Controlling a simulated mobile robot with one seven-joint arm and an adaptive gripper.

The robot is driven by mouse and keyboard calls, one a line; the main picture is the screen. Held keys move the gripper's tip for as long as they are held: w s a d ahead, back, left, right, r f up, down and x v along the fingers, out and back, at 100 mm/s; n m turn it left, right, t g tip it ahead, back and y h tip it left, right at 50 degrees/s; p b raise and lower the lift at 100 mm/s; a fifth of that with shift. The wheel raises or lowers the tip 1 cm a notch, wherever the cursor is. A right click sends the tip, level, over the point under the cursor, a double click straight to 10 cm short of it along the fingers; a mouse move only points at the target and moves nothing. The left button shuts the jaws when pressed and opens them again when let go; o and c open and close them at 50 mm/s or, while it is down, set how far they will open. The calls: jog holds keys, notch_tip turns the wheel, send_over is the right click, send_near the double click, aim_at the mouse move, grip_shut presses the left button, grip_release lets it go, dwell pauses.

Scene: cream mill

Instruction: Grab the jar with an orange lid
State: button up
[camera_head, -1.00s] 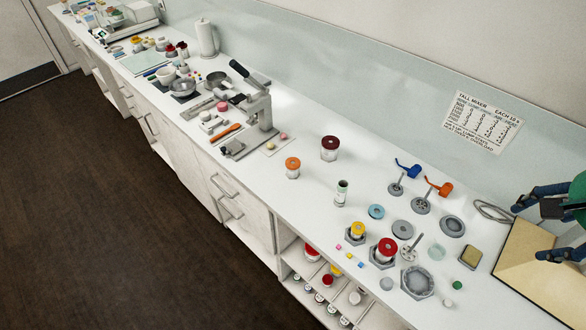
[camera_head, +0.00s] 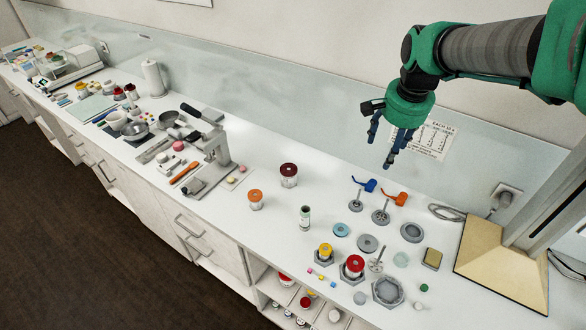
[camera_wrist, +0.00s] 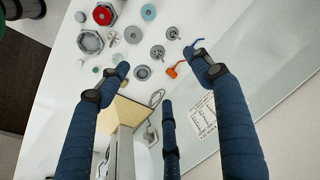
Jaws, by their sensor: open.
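The jar with an orange lid (camera_head: 255,199) stands upright on the white counter, left of the middle, in the head view. It has a clear or whitish body. It does not show clearly in the wrist view. My gripper (camera_head: 383,148) is open and empty, high above the back of the counter, well to the right of the jar. In the wrist view its blue fingers (camera_wrist: 165,85) are spread apart with nothing between them.
A dark-red-lidded jar (camera_head: 289,175) stands just behind and right of the orange-lidded jar. A small bottle (camera_head: 305,217) is to its right. A lever press (camera_head: 212,140) stands to its left. Yellow-lidded (camera_head: 324,254) and red-lidded (camera_head: 353,267) jars sit in hexagonal holders at the front.

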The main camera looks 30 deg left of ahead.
jog(key=w+a+f+p, duration=0.2)
jog(key=a+f, duration=0.3)
jog(key=a, duration=0.8)
jog(key=m+g+h+p, duration=0.1)
jog(key=m+g+p, duration=0.1)
jog(key=p, duration=0.3)
send_over(255, 197)
jog(key=w, duration=0.2)
notch_tip(255, 197, down, 22)
jog(key=shift+s+a, duration=0.2)
jog(key=shift+a, duration=0.2)
jog(key=shift+f, duration=0.1)
jog(key=shift+f, duration=4.2)
jog(key=shift+f, duration=0.1)
jog(key=shift+s+a+f+p, duration=0.15)
jog(key=shift+f+p, duration=0.65)
jog(key=shift+f, duration=1.65)
